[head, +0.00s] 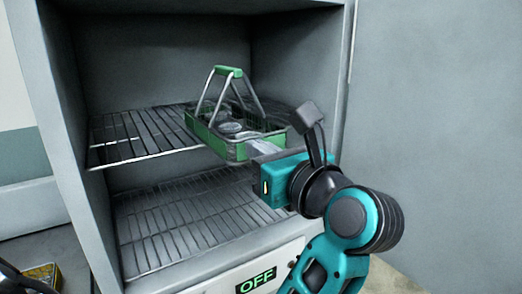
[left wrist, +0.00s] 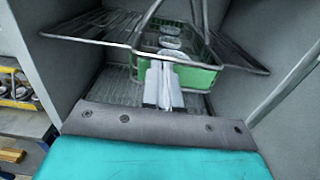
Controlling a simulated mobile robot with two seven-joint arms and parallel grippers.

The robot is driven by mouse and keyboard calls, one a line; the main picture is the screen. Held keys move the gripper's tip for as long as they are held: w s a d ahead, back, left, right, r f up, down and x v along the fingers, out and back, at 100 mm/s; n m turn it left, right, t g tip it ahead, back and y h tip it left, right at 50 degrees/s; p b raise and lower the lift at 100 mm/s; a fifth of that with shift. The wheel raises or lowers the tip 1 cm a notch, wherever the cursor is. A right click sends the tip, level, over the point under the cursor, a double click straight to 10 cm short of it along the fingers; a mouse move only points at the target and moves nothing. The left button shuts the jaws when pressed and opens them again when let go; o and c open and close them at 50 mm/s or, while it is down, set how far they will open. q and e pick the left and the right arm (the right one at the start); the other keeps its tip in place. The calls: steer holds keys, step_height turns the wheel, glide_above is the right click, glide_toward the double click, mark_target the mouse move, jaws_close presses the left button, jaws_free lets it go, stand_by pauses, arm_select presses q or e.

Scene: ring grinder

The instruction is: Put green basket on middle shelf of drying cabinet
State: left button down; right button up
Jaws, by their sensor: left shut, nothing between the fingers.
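The green basket (head: 238,150) has a raised handle with a green grip and holds several round metallic pieces. It sits upright at the front of the upper visible wire shelf (head: 140,135) in the grey drying cabinet (head: 70,120). Its near end reaches the shelf's front edge and seems to overhang it. My left gripper (head: 264,148) is shut and empty at the basket's near end. The left wrist view shows its closed fingers (left wrist: 164,84) in front of the green basket wall (left wrist: 200,76). I cannot tell whether they touch.
A lower wire shelf (head: 190,215) is empty. Below it is a panel with a green OFF display (head: 256,280). The grey cabinet side walls stand close on both sides. The left wrist view shows a yellow basket (left wrist: 18,88) with items on a rack outside, at left.

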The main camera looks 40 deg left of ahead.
mark_target(231, 132)
arm_select(q)
steer(key=b+x, duration=0.1)
steer(key=x, duration=0.9)
steer(key=shift+a+r+b, duration=0.1)
steer(key=shift+b, duration=0.2)
arm_select(e)
steer(key=shift+f, duration=0.8)
